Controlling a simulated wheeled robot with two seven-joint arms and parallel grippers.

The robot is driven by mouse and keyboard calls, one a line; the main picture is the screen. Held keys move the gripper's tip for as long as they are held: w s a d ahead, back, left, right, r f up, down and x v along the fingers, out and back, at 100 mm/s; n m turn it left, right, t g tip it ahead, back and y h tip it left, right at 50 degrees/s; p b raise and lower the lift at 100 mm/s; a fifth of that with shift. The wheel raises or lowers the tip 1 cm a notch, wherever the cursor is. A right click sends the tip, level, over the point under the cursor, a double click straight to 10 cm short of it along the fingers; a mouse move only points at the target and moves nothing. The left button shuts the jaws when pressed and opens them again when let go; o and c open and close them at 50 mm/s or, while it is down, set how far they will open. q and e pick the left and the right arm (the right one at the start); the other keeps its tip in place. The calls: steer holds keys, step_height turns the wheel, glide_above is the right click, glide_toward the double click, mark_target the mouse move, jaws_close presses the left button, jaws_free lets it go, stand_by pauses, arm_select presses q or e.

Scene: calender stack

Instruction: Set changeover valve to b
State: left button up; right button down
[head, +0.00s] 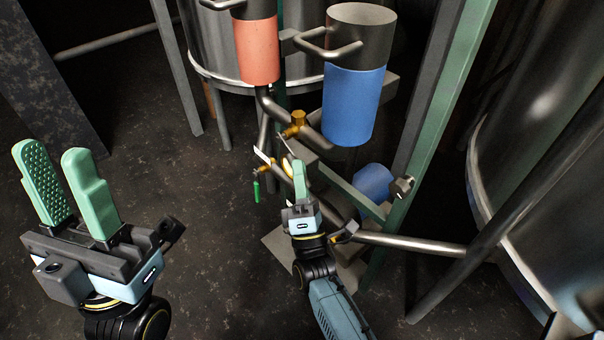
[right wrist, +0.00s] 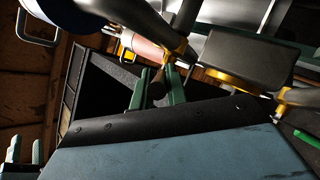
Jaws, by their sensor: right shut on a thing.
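The changeover valve sits on the pipework below the red and blue canisters, with brass-coloured fittings (head: 295,124) in the head view. My right gripper (head: 299,168) reaches in at this pipework from below. In the right wrist view its two green fingers (right wrist: 157,88) stand on either side of a small dark part, likely the end of the valve's handle, and are shut on it. A brass fitting (right wrist: 179,50) shows just beyond the fingers. The handle's exact setting and any markings are hidden or too small to tell. My left gripper (head: 50,158) is open and empty, well left of the valve.
The red canister (head: 258,50) and blue canister (head: 353,105) hang above the pipework. A green frame post (head: 432,130) and a large steel tank (head: 550,140) stand right. A green-handled small valve (head: 256,190) hangs left of my right gripper. Floor between my grippers is clear.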

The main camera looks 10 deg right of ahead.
steer(key=shift+w+a+f+m+t+h, duration=0.15)
steer(key=shift+f+m+t+h, duration=0.1)
steer(key=shift+m+t+h, duration=0.2)
steer(key=c, duration=1.4)
jaws_free()
steer(key=v, duration=1.3)
steer(key=shift+s, duration=0.25)
